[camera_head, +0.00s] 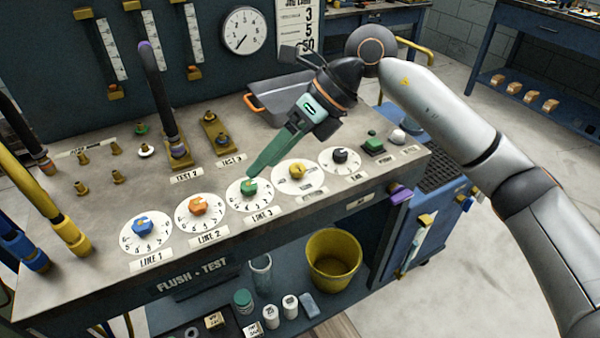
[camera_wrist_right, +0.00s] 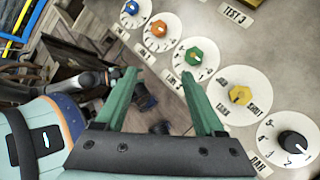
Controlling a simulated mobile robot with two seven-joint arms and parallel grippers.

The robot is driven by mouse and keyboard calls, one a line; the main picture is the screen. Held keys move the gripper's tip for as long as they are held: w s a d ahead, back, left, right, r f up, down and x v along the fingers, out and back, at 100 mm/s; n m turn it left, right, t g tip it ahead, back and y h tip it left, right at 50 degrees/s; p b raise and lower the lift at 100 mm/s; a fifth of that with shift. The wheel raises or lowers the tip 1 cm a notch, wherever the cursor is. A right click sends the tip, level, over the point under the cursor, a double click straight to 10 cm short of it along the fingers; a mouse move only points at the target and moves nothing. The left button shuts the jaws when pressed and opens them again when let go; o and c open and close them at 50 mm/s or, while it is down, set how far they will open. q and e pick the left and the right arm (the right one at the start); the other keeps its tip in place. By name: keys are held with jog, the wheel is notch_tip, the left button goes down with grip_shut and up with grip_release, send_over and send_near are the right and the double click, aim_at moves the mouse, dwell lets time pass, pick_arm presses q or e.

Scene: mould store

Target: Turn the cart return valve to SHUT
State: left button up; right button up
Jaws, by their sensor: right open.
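The only dial I can read SHUT on carries a yellow valve knob (camera_head: 297,171), between the green and black knobs on the bench front. Its plate label is too small to read surely. In the right wrist view this yellow knob (camera_wrist_right: 240,95) has SHUT printed on its right side. I cannot tell surely where its mark points. My right gripper (camera_head: 256,171) is open and empty, its fingers reaching down over the green LINE 3 knob (camera_head: 249,187). In the right wrist view the open fingers (camera_wrist_right: 165,82) lie left of the yellow knob, apart from it. My left gripper is not in view.
Blue (camera_head: 141,225) and orange (camera_head: 198,205) knobs stand to the left, a black knob (camera_head: 340,155) to the right. A grey tray (camera_head: 290,97) is behind. Hoses rise at the left and back. A yellow bucket (camera_head: 334,258) stands on the shelf below.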

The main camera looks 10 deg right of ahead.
jog(key=w+d+r+m+t+h+b, duration=0.1)
jog(key=w+d+r+t+h+b, duration=0.25)
jog(key=d, duration=0.65)
jog(key=h, duration=0.2)
send_over(298, 167)
jog(key=s+d, duration=0.2)
jog(key=shift+g, duration=0.35)
notch_tip(298, 167, down, 8)
jog(key=shift+a+r+p, duration=0.1)
jog(key=shift+p, duration=0.35)
jog(key=x, duration=0.3)
jog(key=shift+w+a+f, duration=0.15)
jog(key=shift+w+f, duration=0.05)
jog(key=shift+f, duration=0.1)
jog(key=shift+w+a+f, duration=0.15)
jog(key=shift+f, duration=0.2)
jog(key=shift+y, duration=0.25)
jog(key=c, duration=0.7)
grip_shut()
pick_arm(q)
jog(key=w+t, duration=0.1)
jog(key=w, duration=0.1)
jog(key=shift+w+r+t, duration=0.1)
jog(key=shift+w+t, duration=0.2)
